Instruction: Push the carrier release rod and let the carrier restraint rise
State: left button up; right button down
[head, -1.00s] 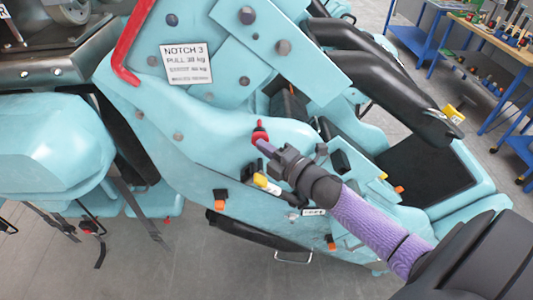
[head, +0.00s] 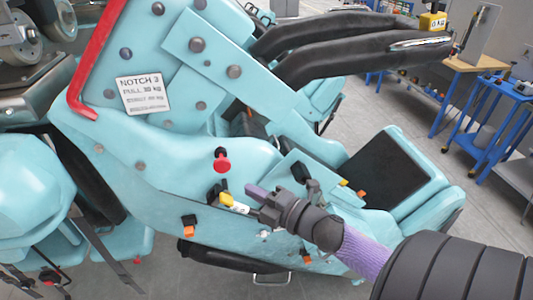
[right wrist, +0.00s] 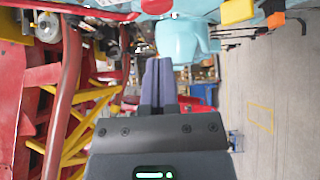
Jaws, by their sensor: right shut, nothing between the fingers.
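The red-knobbed release rod (head: 222,163) sticks out of the side of the turquoise carrier (head: 180,170). My right gripper (head: 252,190) is shut and empty, a little to the lower right of the red knob and apart from it. In the right wrist view its closed purple fingers (right wrist: 158,82) point up the picture, with a red round part (right wrist: 157,6) at the top edge. My left gripper is not in view.
A yellow-and-white part (head: 232,203) and an orange-tipped clip (head: 189,224) sit on the carrier side near my gripper. A red bar (head: 92,65) runs along the upper left. Blue-framed benches (head: 485,100) stand at the right back. Grey floor is open below.

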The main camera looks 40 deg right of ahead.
jog(key=s, duration=0.3)
jog(key=shift+d, duration=0.2)
dwell(0.5)
